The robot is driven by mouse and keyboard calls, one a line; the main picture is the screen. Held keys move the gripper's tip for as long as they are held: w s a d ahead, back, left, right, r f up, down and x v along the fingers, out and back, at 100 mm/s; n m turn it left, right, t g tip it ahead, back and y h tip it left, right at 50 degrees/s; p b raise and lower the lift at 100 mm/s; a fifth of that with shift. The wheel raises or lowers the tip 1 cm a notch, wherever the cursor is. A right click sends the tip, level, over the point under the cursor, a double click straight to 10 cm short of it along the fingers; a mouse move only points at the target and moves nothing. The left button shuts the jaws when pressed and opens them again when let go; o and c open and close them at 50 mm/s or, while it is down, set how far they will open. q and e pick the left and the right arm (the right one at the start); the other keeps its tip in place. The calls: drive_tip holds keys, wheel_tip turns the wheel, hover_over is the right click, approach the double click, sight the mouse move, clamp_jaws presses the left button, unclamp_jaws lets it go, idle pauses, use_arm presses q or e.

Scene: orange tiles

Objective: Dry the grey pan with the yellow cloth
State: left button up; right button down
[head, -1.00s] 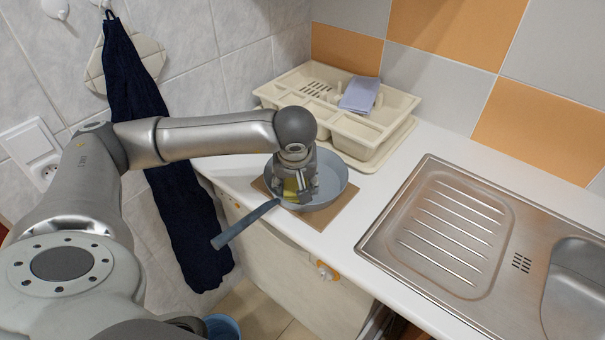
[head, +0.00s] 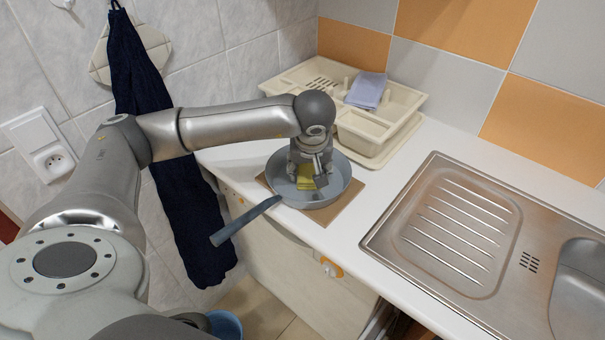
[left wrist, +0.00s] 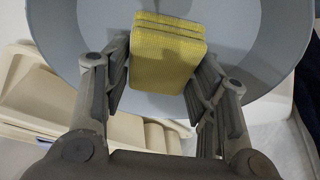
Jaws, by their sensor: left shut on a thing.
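The grey pan (head: 338,178) stands on a brown board on the counter, its handle reaching out past the counter's front edge. The folded yellow cloth (head: 306,176) is inside the pan, partly hidden by my left gripper (head: 308,172). In the left wrist view the cloth (left wrist: 165,55) sits between the two fingers of the left gripper (left wrist: 160,75), which are shut on it, with the pan's inner surface (left wrist: 80,30) around it. Whether the cloth touches the pan's bottom is hard to tell. My right gripper is not in view.
A cream dish rack (head: 395,105) with a folded lilac cloth (head: 366,90) stands behind the pan. The steel sink (head: 455,225) lies to the right. A dark towel (head: 185,200) hangs on the wall at left. White counter (head: 365,210) is clear between pan and sink.

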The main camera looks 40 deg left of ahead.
sight(298, 191)
use_arm(q)
drive_tip(key=shift+w+d+f+b, duration=0.15)
drive_tip(key=shift+w+b, duration=0.3)
drive_tip(key=shift+w, duration=1.7)
drive_tip(key=shift+s, duration=0.1)
drive_tip(key=shift+s, duration=0.55)
drive_tip(key=shift+s+a+b, duration=0.15)
drive_tip(key=shift+s+b, duration=0.05)
drive_tip(key=shift+s, duration=1.65)
drive_tip(key=shift+s+a+b, duration=0.15)
drive_tip(key=shift+s, duration=1.7)
wheel_tip(298, 191, up, 13)
drive_tip(key=p, duration=0.7)
drive_tip(key=shift+f, duration=0.15)
drive_tip(key=shift+w, duration=0.15)
